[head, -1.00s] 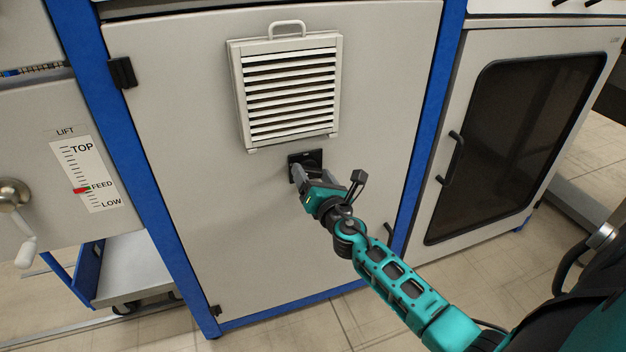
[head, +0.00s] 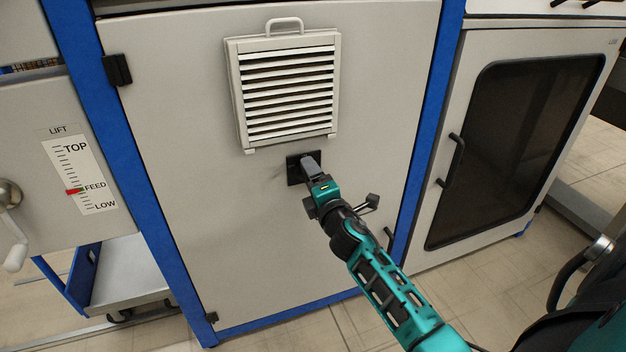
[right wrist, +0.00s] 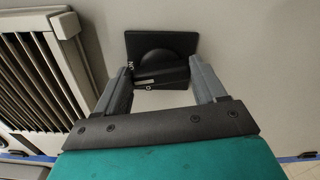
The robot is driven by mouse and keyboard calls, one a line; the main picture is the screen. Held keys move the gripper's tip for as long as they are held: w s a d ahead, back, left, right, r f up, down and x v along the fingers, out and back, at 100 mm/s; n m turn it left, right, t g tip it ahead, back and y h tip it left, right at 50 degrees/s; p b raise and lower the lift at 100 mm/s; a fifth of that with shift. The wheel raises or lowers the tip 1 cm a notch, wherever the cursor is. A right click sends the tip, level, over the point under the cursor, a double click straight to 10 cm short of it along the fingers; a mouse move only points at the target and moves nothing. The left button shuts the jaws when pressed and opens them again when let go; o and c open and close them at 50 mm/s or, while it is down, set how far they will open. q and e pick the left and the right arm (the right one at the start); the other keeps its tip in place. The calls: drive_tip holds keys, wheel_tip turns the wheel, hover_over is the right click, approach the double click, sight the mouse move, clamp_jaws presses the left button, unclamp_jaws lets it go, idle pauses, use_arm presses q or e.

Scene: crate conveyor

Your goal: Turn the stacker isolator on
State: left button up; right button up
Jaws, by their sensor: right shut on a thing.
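The stacker isolator is a black square plate (head: 292,169) with a round rotary knob, mounted on the grey cabinet door below the louvred vent. In the right wrist view, its plate (right wrist: 186,41) and its knob's handle bar (right wrist: 162,76) show. Small white marks are on the switch, one at the left and an "O"-like one near the lower edge. My right gripper (head: 309,164) is shut on the knob, and its fingers (right wrist: 160,82) sit on both ends of the bar. In the head view, the gripper hides most of the knob. My left gripper is not in view.
The louvred vent (head: 288,88) with a top handle is close above the switch. A lift scale (head: 80,175) with a red pointer near FEED and a crank (head: 14,215) are at the left. A dark-windowed door (head: 515,150) is at the right.

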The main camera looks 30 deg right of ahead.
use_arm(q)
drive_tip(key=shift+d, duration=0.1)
use_arm(e)
drive_tip(key=shift+m, duration=1)
drive_tip(key=o, duration=1)
drive_tip(key=shift+o, duration=0.2)
use_arm(q)
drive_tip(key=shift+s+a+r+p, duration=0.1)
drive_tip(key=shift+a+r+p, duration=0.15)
drive_tip(key=shift+p, duration=0.45)
use_arm(e)
drive_tip(key=v, duration=1.3)
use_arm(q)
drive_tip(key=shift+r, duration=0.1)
use_arm(e)
drive_tip(key=shift+w, duration=0.1)
